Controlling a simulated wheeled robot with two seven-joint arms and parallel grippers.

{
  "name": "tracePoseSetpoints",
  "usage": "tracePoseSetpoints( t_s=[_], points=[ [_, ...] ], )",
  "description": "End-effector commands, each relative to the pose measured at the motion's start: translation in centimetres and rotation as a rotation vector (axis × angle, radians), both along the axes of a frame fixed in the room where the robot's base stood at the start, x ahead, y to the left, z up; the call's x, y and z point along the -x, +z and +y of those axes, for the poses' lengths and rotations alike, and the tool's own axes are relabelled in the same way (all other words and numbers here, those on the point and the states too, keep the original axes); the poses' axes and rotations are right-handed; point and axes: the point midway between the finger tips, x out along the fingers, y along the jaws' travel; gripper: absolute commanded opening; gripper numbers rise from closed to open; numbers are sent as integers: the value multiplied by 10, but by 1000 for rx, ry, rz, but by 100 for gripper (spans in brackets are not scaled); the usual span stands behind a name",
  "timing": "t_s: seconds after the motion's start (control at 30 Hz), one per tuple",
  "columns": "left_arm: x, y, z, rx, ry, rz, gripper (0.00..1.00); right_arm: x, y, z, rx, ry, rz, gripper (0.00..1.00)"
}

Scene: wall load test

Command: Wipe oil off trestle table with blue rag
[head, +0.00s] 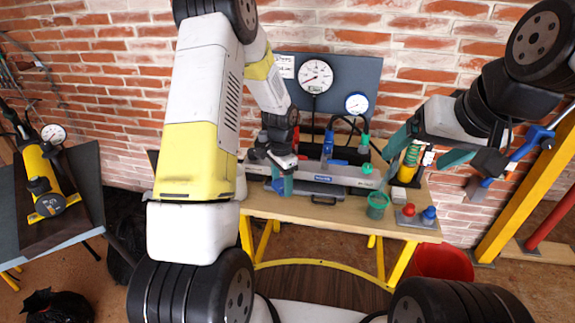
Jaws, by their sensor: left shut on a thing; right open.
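The trestle table (340,211) has a pale wooden top and yellow legs, and stands against the brick wall. My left gripper (284,185) is low over the table's left part, its teal fingers shut. A small patch of blue, apparently the blue rag (277,187), shows at its fingertips; most of it is hidden by the gripper. I cannot tell whether it touches the wood. No oil can be made out on the bare wood. My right gripper (422,158) is open and empty above the table's right end, its teal fingers wide apart.
A grey metal rig (345,173) fills the back of the tabletop, with dial gauges (315,76) behind. A red bucket (444,263) is on the floor. A yellow post (527,195) stands far right.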

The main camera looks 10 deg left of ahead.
Motion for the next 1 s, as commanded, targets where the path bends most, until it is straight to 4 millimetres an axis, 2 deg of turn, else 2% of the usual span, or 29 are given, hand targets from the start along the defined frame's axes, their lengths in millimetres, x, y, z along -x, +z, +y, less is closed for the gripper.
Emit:
tracePoseSetpoints(
  t_s=[0.23,0.8,0.87,1.0],
  points=[
    [0,18,-5,1,2,-1,23,0,0,0,0,0,0,84],
    [1,19,-5,1,8,-1,23,0,0,0,0,0,0,84],
    [3,20,-5,1,36,-1,23,0,0,0,0,0,0,84],
    [16,27,-1,1,227,-1,23,0,0,0,0,0,0,84]
  ],
)
